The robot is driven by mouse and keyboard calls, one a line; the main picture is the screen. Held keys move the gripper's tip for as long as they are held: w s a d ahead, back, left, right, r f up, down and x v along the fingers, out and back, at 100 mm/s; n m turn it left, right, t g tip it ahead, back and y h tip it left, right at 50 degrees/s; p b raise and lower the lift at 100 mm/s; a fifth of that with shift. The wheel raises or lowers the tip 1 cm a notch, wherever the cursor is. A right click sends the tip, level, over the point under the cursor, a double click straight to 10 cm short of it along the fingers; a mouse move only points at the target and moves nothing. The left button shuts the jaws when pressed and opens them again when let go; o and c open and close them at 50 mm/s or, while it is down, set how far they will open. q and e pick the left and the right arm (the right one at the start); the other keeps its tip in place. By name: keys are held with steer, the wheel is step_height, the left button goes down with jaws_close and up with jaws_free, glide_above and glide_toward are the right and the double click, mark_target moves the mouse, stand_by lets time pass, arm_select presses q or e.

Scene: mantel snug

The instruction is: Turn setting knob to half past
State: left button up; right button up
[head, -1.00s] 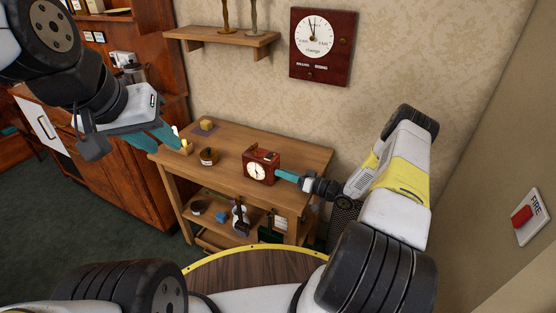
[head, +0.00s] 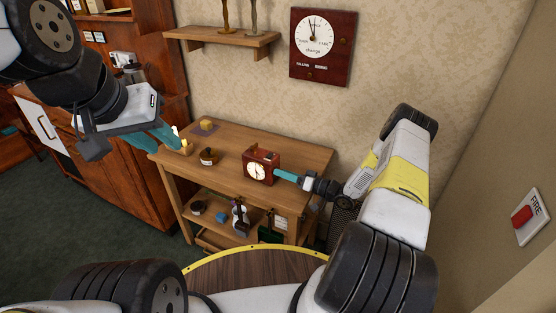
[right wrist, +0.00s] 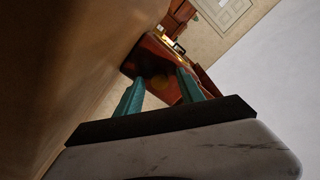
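A small red-brown clock (head: 261,167) with a white dial stands on the wooden side table (head: 290,158). In the right wrist view, the clock's side panel (right wrist: 140,60) faces my gripper and carries a dim brass-coloured round knob (right wrist: 159,82). My right gripper (head: 277,175) is at the clock's right side. In the right wrist view its two teal fingers (right wrist: 160,88) stand apart, with the knob seen between them; contact cannot be told. My left gripper (head: 170,140) hangs near the table's left end, away from the clock; its finger gap is unclear.
A wall dial (head: 314,45) on a red-brown board hangs above the table. A small round pot (head: 208,157) and a yellow item (head: 186,147) stand left of the clock. A lower shelf holds small items. A red fire button (head: 522,215) is on the right wall.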

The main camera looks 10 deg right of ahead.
steer(key=v, duration=0.8)
stand_by(0.4)
steer(key=n, duration=0.6)
steer(key=shift+s+d+n, duration=0.1)
steer(key=shift+d+n, duration=0.05)
steer(key=shift+n, duration=0.15)
steer(key=x, duration=0.8)
steer(key=shift+f, duration=0.1)
jaws_close()
